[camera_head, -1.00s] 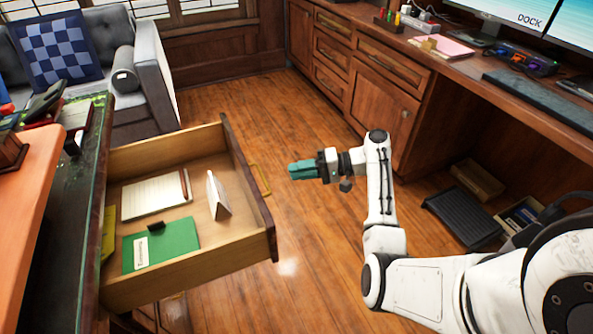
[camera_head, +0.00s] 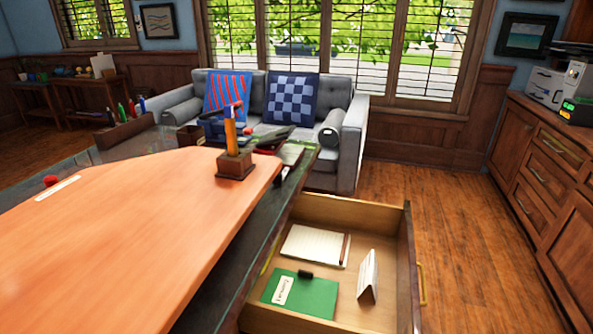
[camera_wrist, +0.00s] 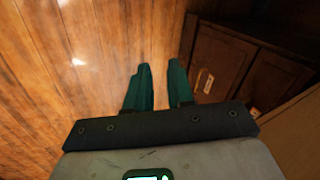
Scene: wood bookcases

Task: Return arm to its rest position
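My gripper (camera_wrist: 160,88) shows only in the wrist view. Its two teal fingers are apart with a narrow empty gap between them, and it holds nothing. The wooden floor (camera_wrist: 85,60) is behind the fingers. My arm is outside the head view, so its overall pose is hidden.
An open drawer (camera_head: 408,255) juts from the desk (camera_head: 130,200), holding a notepad (camera_head: 305,243), a green folder (camera_head: 315,296) and a white folded card (camera_head: 369,275). Cabinets (camera_head: 545,185) stand at the right, with clear floor (camera_head: 450,240) between. A dark cabinet (camera_wrist: 222,60) is right of my fingers.

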